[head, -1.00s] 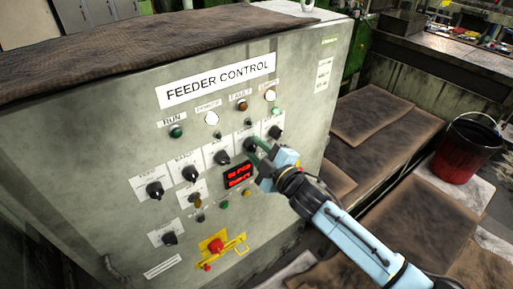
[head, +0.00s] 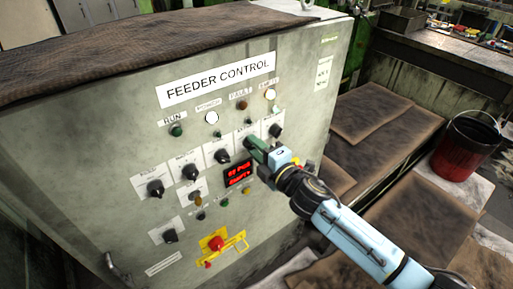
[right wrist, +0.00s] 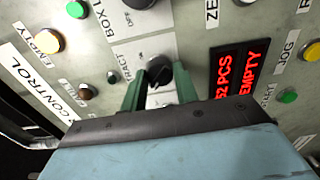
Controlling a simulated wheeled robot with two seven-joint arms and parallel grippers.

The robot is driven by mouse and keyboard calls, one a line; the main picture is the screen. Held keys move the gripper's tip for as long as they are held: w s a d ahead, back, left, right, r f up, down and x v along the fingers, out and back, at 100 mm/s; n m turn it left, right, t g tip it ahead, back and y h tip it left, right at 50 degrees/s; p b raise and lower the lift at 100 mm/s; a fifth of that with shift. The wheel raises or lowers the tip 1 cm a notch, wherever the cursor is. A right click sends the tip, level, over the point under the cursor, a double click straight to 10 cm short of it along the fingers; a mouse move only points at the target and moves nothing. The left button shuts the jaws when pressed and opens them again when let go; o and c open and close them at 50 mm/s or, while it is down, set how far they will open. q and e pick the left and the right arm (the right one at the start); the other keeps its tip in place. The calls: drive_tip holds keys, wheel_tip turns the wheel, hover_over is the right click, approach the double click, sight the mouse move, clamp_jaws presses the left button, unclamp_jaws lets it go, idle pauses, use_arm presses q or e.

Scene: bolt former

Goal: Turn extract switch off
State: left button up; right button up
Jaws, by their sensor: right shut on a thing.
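The extract switch is a black rotary knob (right wrist: 158,70) on a white plate whose label partly shows as "TRACT" in the right wrist view. In the head view the knob (head: 248,142) sits in the upper switch row of the feeder control panel (head: 120,150), partly covered by my right gripper. My right gripper (head: 257,150) reaches it from the lower right. Its green fingers (right wrist: 160,88) are on either side of the knob and shut on it. The knob's exact pointer direction is hard to tell. My left gripper is not in view.
Other black knobs (head: 155,188) stand close to the left, and another knob (head: 275,131) is just to the right. A red display (head: 238,174) and a red emergency button on yellow (head: 216,244) are below. A dark red bucket (head: 467,147) stands far right.

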idle(0.3)
drive_tip(key=o, duration=1)
drive_tip(key=v, duration=1.3)
drive_tip(key=shift+s+d+b, duration=0.15)
drive_tip(key=shift+b, duration=0.2)
